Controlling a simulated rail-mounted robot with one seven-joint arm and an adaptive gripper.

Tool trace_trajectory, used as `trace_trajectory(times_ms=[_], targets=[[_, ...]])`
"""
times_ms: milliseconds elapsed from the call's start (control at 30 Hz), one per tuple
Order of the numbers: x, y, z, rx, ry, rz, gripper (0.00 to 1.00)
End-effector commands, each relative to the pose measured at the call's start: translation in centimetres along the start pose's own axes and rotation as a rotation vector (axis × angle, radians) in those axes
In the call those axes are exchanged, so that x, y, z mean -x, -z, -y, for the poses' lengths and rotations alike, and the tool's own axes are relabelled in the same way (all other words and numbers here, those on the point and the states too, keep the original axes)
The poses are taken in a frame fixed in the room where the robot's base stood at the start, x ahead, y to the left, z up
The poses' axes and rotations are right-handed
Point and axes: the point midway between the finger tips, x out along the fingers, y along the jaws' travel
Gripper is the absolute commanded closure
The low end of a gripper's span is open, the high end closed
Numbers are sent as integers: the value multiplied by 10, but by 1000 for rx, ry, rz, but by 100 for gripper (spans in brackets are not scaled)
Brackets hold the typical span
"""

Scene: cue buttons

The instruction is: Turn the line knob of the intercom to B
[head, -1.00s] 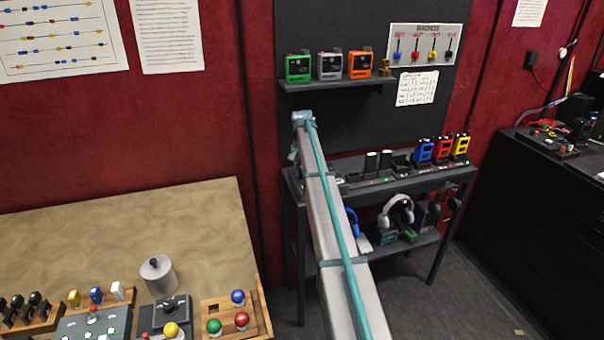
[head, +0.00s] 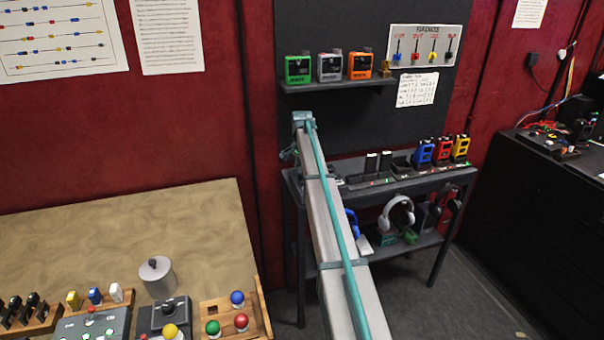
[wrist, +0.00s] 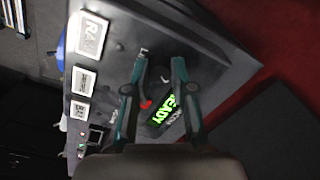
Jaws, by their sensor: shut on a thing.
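In the wrist view a dark grey panel (wrist: 112,70), which appears to be the intercom, carries white label plates and a lit green READY display (wrist: 182,108). My gripper (wrist: 162,66) is over this panel, its two teal fingers closed on a small dark part between them, which looks like the line knob. The fingers and dim light hide most of the knob, so I cannot read which letter it points to. A small red mark (wrist: 146,104) shows near the left finger. In the head view my own arm hides the gripper and the panel.
A bench (head: 440,178) with blue, red and yellow devices stands behind my arm, headphones on its lower shelf. A wall shelf (head: 345,85) holds green, grey and orange boxes. A wooden table (head: 130,225) with buttons and a metal canister (head: 157,277) is at left.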

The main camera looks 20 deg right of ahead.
Motion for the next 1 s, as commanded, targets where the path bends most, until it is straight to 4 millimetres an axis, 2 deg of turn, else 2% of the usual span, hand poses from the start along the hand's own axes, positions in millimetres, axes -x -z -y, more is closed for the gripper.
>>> trace_trajectory(times_ms=[167,200,300,333,733,867,1000], targets=[[1,0,0,0,1,-1,100],[1,0,0,1,1,-1,69],[1,0,0,1,1,-1,53],[0,0,0,1,1,-1,51],[6,0,0,2,1,-1,51],[22,1,1,2,2,-1,51],[48,1,1,1,3,-2,51]])
